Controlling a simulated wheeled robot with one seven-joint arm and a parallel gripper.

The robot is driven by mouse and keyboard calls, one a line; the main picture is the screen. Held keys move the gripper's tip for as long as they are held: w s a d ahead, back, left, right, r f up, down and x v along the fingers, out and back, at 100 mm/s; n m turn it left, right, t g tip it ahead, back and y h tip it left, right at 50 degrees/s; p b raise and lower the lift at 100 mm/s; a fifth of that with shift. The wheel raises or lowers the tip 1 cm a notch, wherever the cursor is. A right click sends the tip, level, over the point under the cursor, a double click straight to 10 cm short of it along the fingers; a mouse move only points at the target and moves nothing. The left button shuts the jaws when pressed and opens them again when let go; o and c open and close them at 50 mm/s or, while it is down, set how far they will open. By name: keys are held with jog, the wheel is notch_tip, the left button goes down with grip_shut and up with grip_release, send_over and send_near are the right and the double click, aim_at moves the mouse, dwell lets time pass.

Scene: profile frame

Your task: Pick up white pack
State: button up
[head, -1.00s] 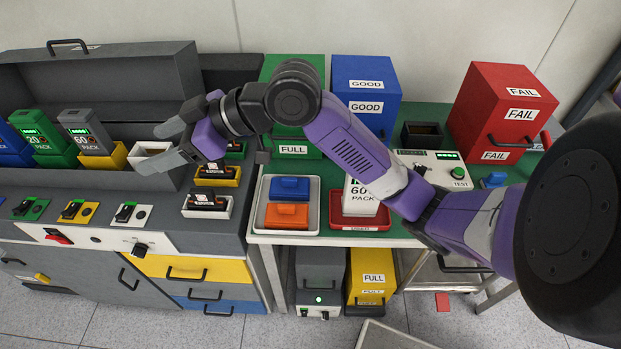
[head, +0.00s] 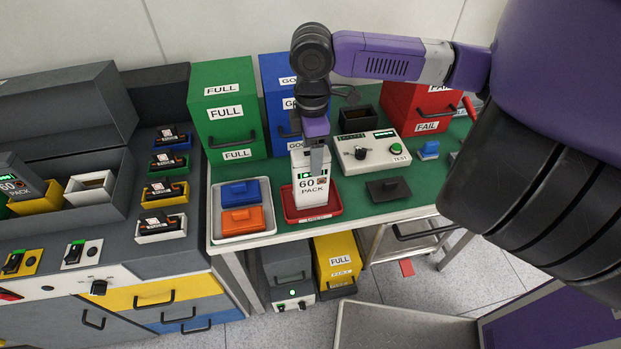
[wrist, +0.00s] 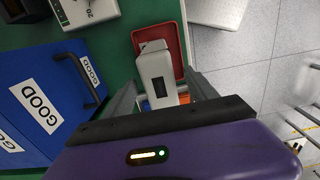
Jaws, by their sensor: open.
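The white pack (head: 312,187), labelled "60 PACK", stands upright in a red tray (head: 289,206) on the green table. My gripper (head: 317,158) points down over the top of the pack, and a grey finger overlaps the pack in the head view. In the wrist view the pack (wrist: 157,76) lies between the two grey fingers of my open gripper (wrist: 165,100), with the red tray (wrist: 171,36) around its far end. I cannot tell whether the fingers touch the pack.
A blue GOOD box (head: 279,75) and a green FULL box (head: 225,90) stand behind. A tester (head: 370,151) and a dark lidded tray (head: 388,190) are to the right. A pale tray (head: 217,231) with blue and orange pieces is to the left.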

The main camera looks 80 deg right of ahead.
aim_at(311, 180)
jog(key=shift+w+f+p, duration=0.15)
jog(key=shift+f+p, duration=0.45)
jog(key=shift+f, duration=2.15)
grip_shut()
